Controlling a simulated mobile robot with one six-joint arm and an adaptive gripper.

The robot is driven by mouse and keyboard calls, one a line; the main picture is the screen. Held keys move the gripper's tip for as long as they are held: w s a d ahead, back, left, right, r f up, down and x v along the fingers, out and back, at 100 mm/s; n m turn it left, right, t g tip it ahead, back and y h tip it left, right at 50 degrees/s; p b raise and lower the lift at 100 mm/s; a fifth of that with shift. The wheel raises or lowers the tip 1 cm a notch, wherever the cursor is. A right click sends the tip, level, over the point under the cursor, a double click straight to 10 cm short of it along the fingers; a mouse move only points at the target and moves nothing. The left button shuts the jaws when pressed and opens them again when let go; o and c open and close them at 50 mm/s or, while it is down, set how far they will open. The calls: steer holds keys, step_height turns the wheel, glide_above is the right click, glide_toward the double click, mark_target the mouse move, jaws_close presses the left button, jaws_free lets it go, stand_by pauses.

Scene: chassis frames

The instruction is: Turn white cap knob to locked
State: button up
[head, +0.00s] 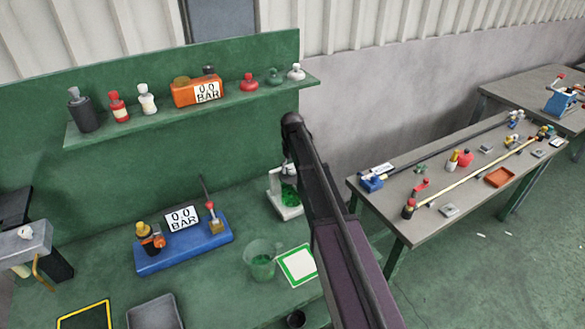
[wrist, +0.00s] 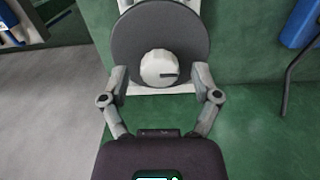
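The white cap knob (wrist: 155,66) is a round white knob with a short dark mark pointing right. My gripper (wrist: 159,84) is open, with one finger on each side of the knob's lower part. Gaps show between both fingers and the knob, so neither appears to touch it. In the head view my arm hides the gripper and much of the white stand (head: 288,211) beside it; the knob cannot be made out there.
A green wall shelf (head: 200,112) holds bottles and an orange gauge (head: 197,91). On the green bench are a blue gauge block (head: 185,247), a clear beaker (head: 261,262) and a green-edged card (head: 298,265). A grey table (head: 411,227) with rods stands at the right.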

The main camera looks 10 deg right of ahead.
mark_target(292, 169)
steer(key=shift+n, duration=0.6)
steer(key=n, duration=0.3)
steer(key=shift+n, duration=0.3)
steer(key=n, duration=0.4)
steer(key=shift+n, duration=0.3)
steer(key=n, duration=0.4)
steer(key=shift+n, duration=0.3)
steer(key=n, duration=0.4)
step_height(292, 169, up, 14)
steer(key=p, duration=1.4)
steer(key=s+f+m+b, duration=0.6)
steer(key=s+f+b, duration=0.2)
steer(key=f+b, duration=0.1)
steer(key=s+f+m+b, duration=0.6)
steer(key=s+f+b, duration=0.3)
steer(key=s+f+m+b, duration=0.7)
steer(key=s+f+b, duration=0.2)
steer(key=shift+s, duration=0.25)
steer(key=shift+s+f+m+b, duration=0.55)
steer(key=shift+s+m, duration=0.15)
